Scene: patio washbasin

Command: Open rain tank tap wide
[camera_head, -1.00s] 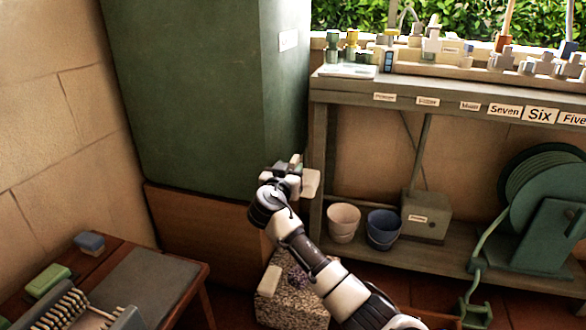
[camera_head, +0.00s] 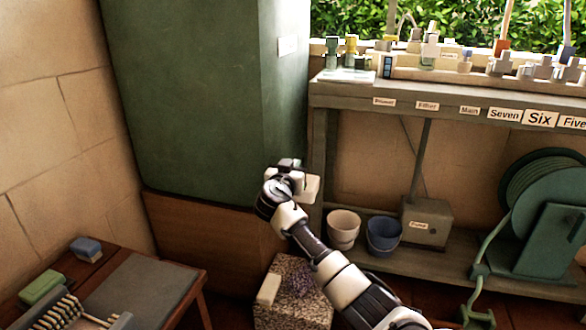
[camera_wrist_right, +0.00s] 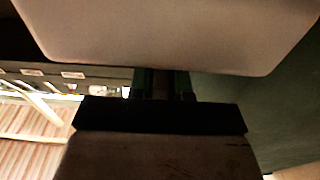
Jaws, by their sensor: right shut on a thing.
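The rain tank (camera_head: 190,90) is the tall green box at the left, on a brown wooden base. My right gripper (camera_head: 292,178) is at the tank's lower right corner. Its wrist and fingers hide most of the tap, so I cannot tell how far it is open. In the right wrist view, the gripper's two fingers (camera_wrist_right: 160,87) are close together, one pale above and one below. A small dark green part (camera_wrist_right: 160,84), apparently the tap's handle, shows between them. My left gripper is not in view.
A grey workbench (camera_head: 440,98) with labels stands right of the tank, with two pots (camera_head: 383,235) and a green hose reel (camera_head: 545,220) on its lower shelf. A speckled block (camera_head: 290,300) stands below my arm. A low wooden table (camera_head: 135,290) is at lower left.

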